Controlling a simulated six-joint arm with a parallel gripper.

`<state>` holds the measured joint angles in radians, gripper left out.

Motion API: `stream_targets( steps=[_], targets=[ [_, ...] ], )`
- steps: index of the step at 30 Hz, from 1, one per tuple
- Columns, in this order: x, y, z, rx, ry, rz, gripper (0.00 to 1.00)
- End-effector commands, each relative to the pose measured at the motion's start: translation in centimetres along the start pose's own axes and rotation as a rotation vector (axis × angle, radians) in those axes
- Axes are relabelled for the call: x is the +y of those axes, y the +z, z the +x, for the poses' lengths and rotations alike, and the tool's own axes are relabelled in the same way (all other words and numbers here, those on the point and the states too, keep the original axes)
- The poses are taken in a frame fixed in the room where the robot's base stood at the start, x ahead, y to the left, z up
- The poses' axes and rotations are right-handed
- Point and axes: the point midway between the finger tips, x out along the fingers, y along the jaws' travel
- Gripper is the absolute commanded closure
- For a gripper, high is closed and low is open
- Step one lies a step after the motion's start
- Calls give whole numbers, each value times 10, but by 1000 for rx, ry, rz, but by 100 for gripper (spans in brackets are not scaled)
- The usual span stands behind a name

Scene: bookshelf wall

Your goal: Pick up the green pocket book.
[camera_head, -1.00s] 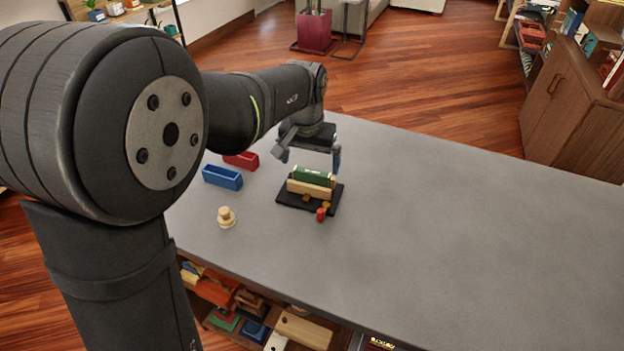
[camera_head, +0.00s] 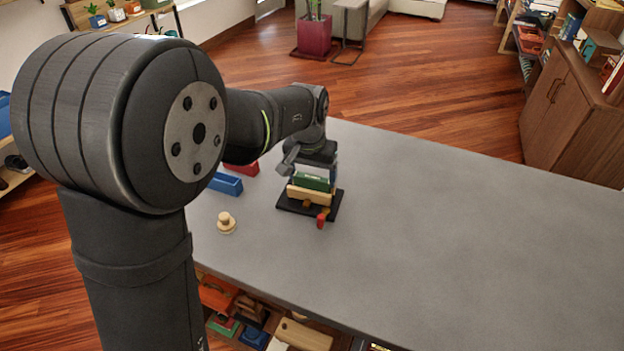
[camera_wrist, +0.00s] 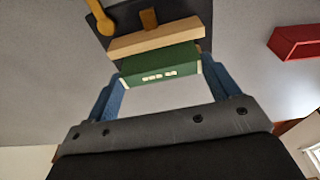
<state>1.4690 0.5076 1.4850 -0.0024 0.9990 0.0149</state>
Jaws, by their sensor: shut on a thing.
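The green pocket book (camera_head: 312,183) stands on edge just behind a light wooden block, over a black base. In the wrist view the book (camera_wrist: 160,64) shows white lettering on its face, and my gripper's two blue fingers (camera_wrist: 161,76) press on its two ends. My gripper (camera_head: 314,174) comes down over the book from above in the head view, shut on it. The book's lower part is hidden behind the block in the head view. I cannot tell whether it is clear of the base.
The wooden block (camera_head: 308,195) sits close in front on the black base (camera_head: 291,204). A red piece (camera_head: 321,218) stands at the base's front edge. A blue bin (camera_head: 226,184), a red bin (camera_head: 243,169) and a wooden knob (camera_head: 226,223) are left. The table's right side is clear.

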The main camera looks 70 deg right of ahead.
Motion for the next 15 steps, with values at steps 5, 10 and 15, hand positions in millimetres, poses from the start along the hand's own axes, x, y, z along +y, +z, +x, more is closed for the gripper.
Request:
stream_targets(
  steps=[5, 10, 15],
  targets=[
    [0, -2, -10, 2, 0, 0, 42],
    [0, -6, -34, 5, 0, 0, 42],
    [24, 4, -58, 3, 1, 6, 42]
  ],
)
